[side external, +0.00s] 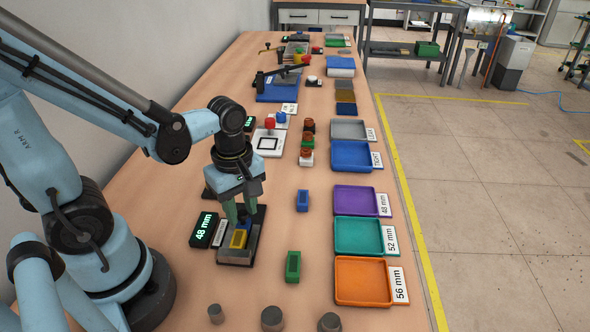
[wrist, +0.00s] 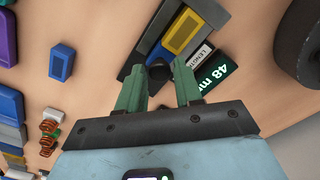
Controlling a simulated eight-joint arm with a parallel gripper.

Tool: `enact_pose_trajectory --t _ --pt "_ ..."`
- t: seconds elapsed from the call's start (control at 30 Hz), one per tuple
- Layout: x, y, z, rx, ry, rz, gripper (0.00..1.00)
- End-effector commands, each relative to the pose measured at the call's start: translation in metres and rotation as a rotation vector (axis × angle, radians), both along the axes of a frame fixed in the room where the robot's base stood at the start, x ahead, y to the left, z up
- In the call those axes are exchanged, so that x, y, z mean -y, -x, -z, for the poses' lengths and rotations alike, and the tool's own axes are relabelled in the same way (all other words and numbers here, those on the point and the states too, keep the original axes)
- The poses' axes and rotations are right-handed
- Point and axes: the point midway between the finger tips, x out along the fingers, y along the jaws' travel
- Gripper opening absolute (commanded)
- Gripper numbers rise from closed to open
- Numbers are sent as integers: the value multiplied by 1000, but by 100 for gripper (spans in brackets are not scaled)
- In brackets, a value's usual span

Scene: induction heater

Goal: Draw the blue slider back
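The length gauge (side external: 236,256) is a dark grey fixture beside a display reading 48 mm (side external: 203,230). A yellow block (side external: 239,239) lies in its channel, and it also shows in the wrist view (wrist: 184,32). The blue slider (side external: 247,225) is at the block's far end and is partly hidden by my fingers. In the wrist view, blue (wrist: 163,53) shows beside the yellow block, next to a dark round knob (wrist: 158,72). My gripper (wrist: 158,78) points down with its green fingers apart, one on each side of the knob. I see no clear contact with it.
A blue block (side external: 302,200) and a green block (side external: 292,266) lie to the right. Purple (side external: 338,202), teal (side external: 338,236) and orange (side external: 340,280) trays line the table's right edge. Grey cylinders (side external: 271,318) stand in front. Table between gauge and trays is mostly clear.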

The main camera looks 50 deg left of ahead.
Motion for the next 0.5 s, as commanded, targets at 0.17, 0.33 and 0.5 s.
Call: enact_pose_trajectory --t 0.17,0.33,0.5 --pt "0 0 0 0 0 0 7" --pt "0 0 0 0 0 0 0" --pt "-2 -2 0 0 0 -1 0"
